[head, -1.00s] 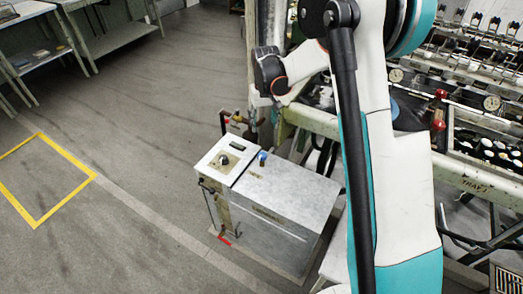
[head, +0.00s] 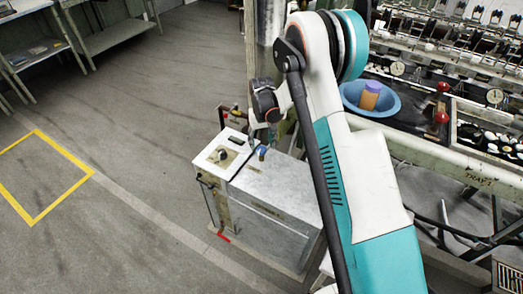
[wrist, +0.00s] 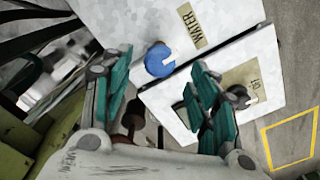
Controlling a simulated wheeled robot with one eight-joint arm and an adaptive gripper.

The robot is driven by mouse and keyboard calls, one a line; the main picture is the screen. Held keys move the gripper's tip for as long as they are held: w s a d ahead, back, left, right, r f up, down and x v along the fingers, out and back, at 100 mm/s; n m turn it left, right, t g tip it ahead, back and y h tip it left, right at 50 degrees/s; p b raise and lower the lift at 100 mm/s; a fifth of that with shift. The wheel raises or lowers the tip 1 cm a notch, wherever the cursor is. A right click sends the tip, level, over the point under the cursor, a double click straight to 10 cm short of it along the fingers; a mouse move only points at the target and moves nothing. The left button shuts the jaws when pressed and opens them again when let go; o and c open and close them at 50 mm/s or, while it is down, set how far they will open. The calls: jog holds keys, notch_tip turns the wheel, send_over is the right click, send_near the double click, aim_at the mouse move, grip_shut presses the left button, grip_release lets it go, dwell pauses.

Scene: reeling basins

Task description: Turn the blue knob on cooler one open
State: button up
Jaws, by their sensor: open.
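The cooler (head: 275,205) is a grey metal box on the floor with a white panel on its top left. The blue knob (wrist: 159,59) is round with a white mark, beside a WATER label on the cooler top in the wrist view. It also shows small in the head view (head: 262,152). My gripper (wrist: 160,85) is open, its teal fingers on either side of the knob in the picture, with nothing between them. I cannot tell how far above the knob the fingertips are. In the head view my gripper is just above the cooler's back edge.
A dark knob (wrist: 238,96) sits on the white panel beside the blue knob. Reeling machinery with a blue basin (head: 370,98) stands at the right. Shelves (head: 105,35) stand at the far left. The floor left of the cooler is clear, with a yellow marked square (head: 62,175).

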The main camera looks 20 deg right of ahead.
aim_at(262, 149)
jog(key=shift+f+b, duration=0.5)
jog(key=shift+f, duration=1.4)
jog(key=shift+c, duration=0.6)
jog(key=c, duration=1)
